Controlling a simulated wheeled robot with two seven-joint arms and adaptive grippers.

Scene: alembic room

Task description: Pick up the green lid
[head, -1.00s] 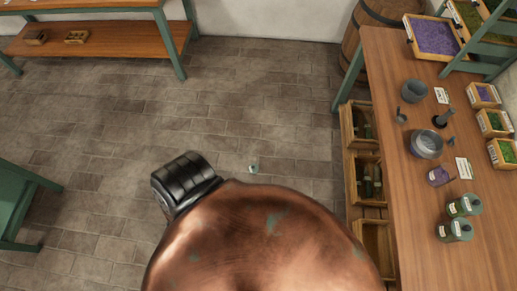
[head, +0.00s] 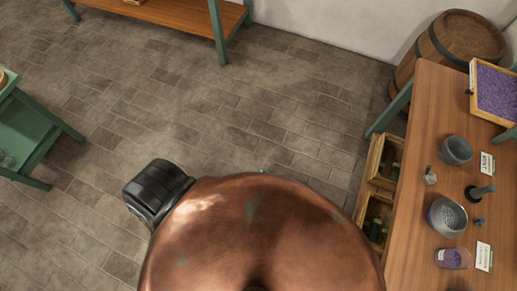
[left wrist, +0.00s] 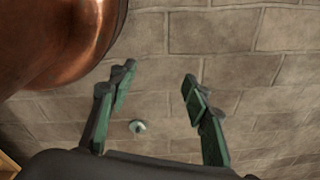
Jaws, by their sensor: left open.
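In the head view only a small greenish bit (head: 265,170) shows at the top edge of a large copper dome. My left gripper (left wrist: 160,74) is open and empty, with green fingers spread apart. The piece appears between its fingers, nearer the left one, with the floor behind. My right gripper is in no view.
A copper dome (head: 255,235) blocks the lower middle of the head view. A wooden table (head: 420,190) with bowls and jars stands at right, a barrel (head: 458,50) behind it. A green stand (head: 35,125) is at left. The floor (head: 230,110) between is open.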

